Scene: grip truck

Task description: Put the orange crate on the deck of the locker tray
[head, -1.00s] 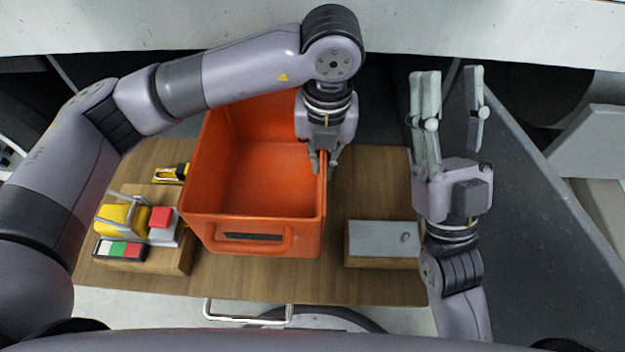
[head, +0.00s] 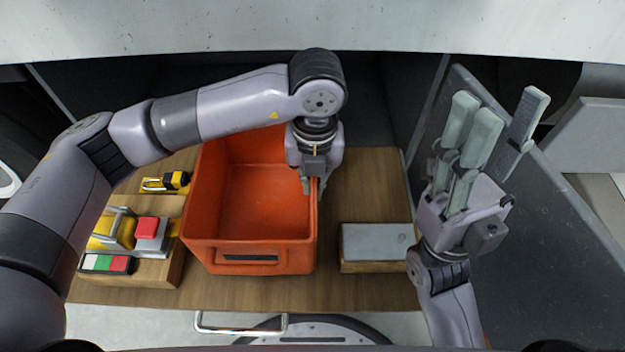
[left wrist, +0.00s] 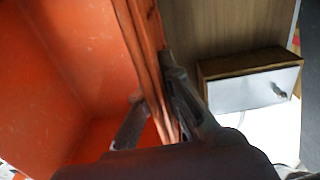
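The orange crate (head: 249,228) stands upright on or just above the wooden deck (head: 350,293) of the locker tray, between the yellow tools on the left and a grey-topped box on the right. I cannot tell whether its base touches the wood. My left gripper (head: 314,188) is shut on the crate's right wall, one finger inside and one outside. The left wrist view also shows this wall (left wrist: 140,50) between the fingers. The crate's back right corner is partly hidden by my left arm. My right gripper (head: 505,108) is open and empty, right of the deck.
A grey-topped wooden box (head: 377,242) sits at the deck's front right. A metal handle (head: 240,322) is at the front.

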